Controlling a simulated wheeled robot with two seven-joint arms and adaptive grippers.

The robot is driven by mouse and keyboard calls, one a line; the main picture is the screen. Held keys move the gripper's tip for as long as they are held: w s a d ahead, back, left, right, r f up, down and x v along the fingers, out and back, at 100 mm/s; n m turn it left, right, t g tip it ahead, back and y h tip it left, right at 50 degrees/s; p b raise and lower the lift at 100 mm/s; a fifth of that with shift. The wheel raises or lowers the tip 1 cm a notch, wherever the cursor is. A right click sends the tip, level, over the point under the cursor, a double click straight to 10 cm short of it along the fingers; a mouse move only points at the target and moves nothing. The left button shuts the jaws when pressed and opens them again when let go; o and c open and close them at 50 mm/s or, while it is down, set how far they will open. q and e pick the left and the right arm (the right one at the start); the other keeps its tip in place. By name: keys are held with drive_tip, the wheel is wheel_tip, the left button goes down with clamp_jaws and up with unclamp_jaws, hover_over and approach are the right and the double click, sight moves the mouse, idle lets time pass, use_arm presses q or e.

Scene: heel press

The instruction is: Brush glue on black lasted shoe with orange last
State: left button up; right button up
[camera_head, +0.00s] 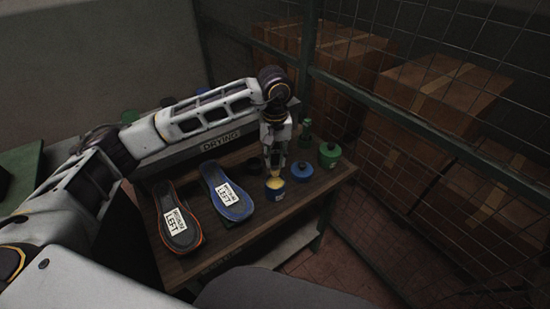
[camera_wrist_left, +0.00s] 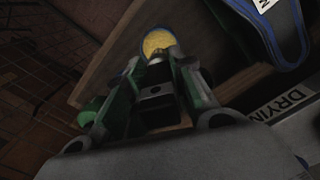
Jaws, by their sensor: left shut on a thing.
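My left gripper (camera_head: 275,160) is over an open blue pot of yellow glue (camera_head: 275,187) near the table's right part. In the left wrist view the gripper (camera_wrist_left: 158,85) points at the yellow glue (camera_wrist_left: 158,42). A dark sole with an orange edge (camera_head: 181,232) and a blue sole (camera_head: 237,209) lie on the table, both with white labels reading LEFT. My right gripper is not in view.
A blue lidded pot (camera_head: 302,172) and a green lidded pot (camera_head: 329,155) stand right of the glue. A green bottle (camera_head: 305,131) is behind. A rack marked DRYING (camera_head: 221,141) lies behind the soles. A wire fence (camera_head: 420,115) with cardboard boxes (camera_head: 440,90) bounds the right.

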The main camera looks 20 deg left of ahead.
use_arm(q)
drive_tip(key=shift+r, duration=0.95)
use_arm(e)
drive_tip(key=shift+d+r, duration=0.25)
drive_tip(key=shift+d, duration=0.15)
